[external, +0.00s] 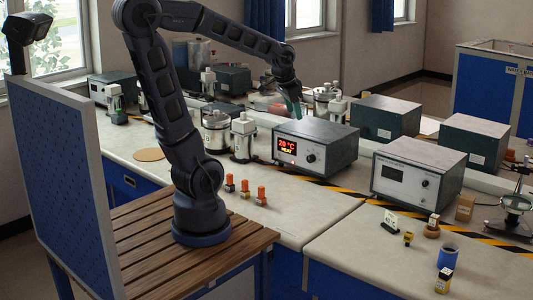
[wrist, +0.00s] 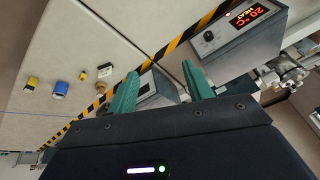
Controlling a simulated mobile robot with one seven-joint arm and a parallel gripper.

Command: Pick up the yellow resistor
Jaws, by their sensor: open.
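Two small yellow things could be the yellow resistor; I cannot tell which. One is a small yellow piece with a dark part (external: 408,239) on the front right bench, which also shows in the wrist view (wrist: 84,76). The other is a yellow-and-dark upright piece (external: 443,281) nearer the front edge, also in the wrist view (wrist: 33,82).
A blue cup (external: 448,256) stands between the yellow pieces. An orange-brown piece (external: 432,228) and a white sign (external: 390,220) are close by. The heater box (external: 315,145) and a grey instrument box (external: 418,174) stand behind. Three orange-topped pieces (external: 245,189) stand left.

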